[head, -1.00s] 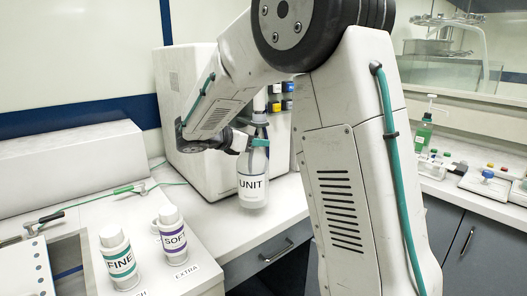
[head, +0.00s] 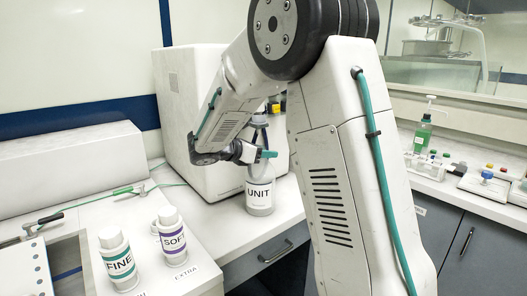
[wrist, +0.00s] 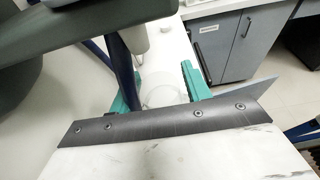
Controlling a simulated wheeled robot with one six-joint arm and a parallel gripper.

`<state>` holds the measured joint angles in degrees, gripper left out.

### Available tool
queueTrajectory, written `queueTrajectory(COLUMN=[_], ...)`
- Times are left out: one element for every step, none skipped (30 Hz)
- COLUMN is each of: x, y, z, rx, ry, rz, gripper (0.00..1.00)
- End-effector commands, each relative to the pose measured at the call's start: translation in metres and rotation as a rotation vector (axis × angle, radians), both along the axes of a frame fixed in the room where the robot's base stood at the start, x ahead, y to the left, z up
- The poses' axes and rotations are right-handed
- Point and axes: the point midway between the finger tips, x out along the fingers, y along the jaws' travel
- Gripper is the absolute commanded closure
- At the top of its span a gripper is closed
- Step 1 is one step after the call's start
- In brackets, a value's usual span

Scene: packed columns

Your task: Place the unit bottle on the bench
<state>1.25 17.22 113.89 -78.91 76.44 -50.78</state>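The unit bottle (head: 259,193) is a white squeeze bottle with a dark blue top and a black "UNIT" label. It is upright over the bench (head: 236,228), in front of the big white box. Its base looks at or very near the bench top; I cannot tell if it touches. My gripper (head: 262,154) has its teal fingers around the bottle's upper part. In the wrist view, the teal fingers (wrist: 163,90) lie on either side of the pale bottle (wrist: 165,96), close against it. My arm hides part of the scene to the right.
The fine bottle (head: 118,260) and the soft bottle (head: 171,236) stand on the near left counter. The white box (head: 190,95) stands close behind the unit bottle. A green dispenser bottle (head: 423,135) is on the right counter. Bare bench shows left of the unit bottle.

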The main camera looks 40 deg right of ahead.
Motion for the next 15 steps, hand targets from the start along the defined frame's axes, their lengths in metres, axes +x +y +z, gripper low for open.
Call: queueTrajectory(x=[0.0, 0.0, 0.0, 0.0, 0.0, 0.0, 0.0, 0.0, 0.0, 0.0, 0.0, 0.0, 0.0, 0.0, 0.0], y=[0.0, 0.0, 0.0, 0.0, 0.0, 0.0, 0.0, 0.0, 0.0, 0.0, 0.0, 0.004, 0.007, 0.011, 0.018], z=[0.0, 0.0, 0.0, 0.0, 0.0, 0.001, 0.001, 0.001, 0.001, 0.002, 0.004, 0.005, 0.006, 0.007, 0.009], rx=[0.0, 0.0, 0.0, 0.0, 0.0, 0.0, 0.0, 0.0, 0.0, 0.0, 0.0, 0.0, 0.001, 0.001, 0.0], ry=[-0.001, -0.001, -0.001, -0.001, -0.001, -0.001, -0.001, -0.001, -0.001, -0.002, -0.002, -0.002, -0.002, -0.002, -0.002], rz=[0.0, 0.0, 0.0, 0.0, 0.0, 0.0, 0.0, 0.0, 0.0, -0.001, -0.001, 0.002, 0.002, 0.003, 0.003], gripper=[0.43, 0.43, 0.43, 0.43, 0.43, 0.43, 0.43, 0.43, 0.43, 0.43, 0.43, 0.43, 0.43, 0.43, 0.43])
